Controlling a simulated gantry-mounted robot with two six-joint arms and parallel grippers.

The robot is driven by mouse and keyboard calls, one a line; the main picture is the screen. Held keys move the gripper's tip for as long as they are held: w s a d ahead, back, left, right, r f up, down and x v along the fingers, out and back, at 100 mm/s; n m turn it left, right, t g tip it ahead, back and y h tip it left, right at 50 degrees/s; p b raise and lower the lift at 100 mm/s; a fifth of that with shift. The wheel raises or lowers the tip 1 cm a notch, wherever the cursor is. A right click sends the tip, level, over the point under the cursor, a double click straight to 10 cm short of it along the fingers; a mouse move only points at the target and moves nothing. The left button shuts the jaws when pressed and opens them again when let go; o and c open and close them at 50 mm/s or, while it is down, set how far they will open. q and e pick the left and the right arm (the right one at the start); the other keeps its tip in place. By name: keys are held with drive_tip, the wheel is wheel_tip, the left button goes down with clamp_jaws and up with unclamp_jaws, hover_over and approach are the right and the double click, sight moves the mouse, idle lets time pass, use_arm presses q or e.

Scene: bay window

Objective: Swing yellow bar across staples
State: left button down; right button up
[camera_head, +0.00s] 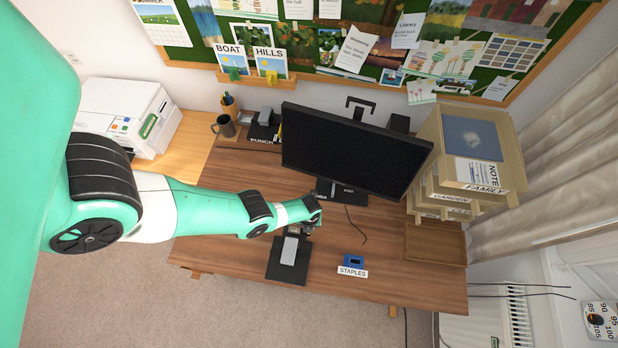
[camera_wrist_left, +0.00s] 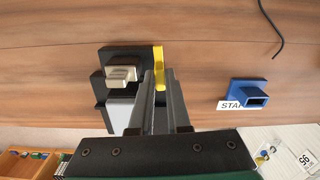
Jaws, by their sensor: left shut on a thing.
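A yellow bar (camera_wrist_left: 158,60) shows in the left wrist view, at the right edge of a black device (camera_wrist_left: 104,86) with a beige-metal block (camera_wrist_left: 121,74) on it. My left gripper (camera_wrist_left: 160,85) is shut on the yellow bar, with its fingers hiding part of the bar. In the head view my left gripper (camera_head: 307,229) is low over the desk, at the top of the black device (camera_head: 287,271), and hides the bar there. A blue holder (camera_head: 354,260) labelled STAPLES stands to the right, apart from the gripper; it also shows in the left wrist view (camera_wrist_left: 243,88).
A monitor (camera_head: 352,146) stands just behind the gripper, with a cable (camera_head: 356,226) on the desk (camera_head: 395,283). Stacked trays (camera_head: 465,150) stand at right. A printer (camera_head: 128,117), mug (camera_head: 224,127) and PUNCH holder (camera_head: 263,128) are at left. The desk's front right is clear.

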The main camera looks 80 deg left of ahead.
use_arm(q)
drive_tip(key=shift+n, duration=0.4)
drive_tip(key=n, duration=0.2)
drive_tip(key=shift+s+n, duration=0.15)
drive_tip(key=shift+n, duration=0.25)
drive_tip(key=n, duration=0.4)
drive_tip(key=shift+s+b, duration=0.15)
drive_tip(key=shift+b, duration=0.15)
drive_tip(key=n, duration=0.9)
drive_tip(key=shift+s+d, duration=0.2)
drive_tip(key=shift+n, duration=0.3)
drive_tip(key=c, duration=0.9)
unclamp_jaws()
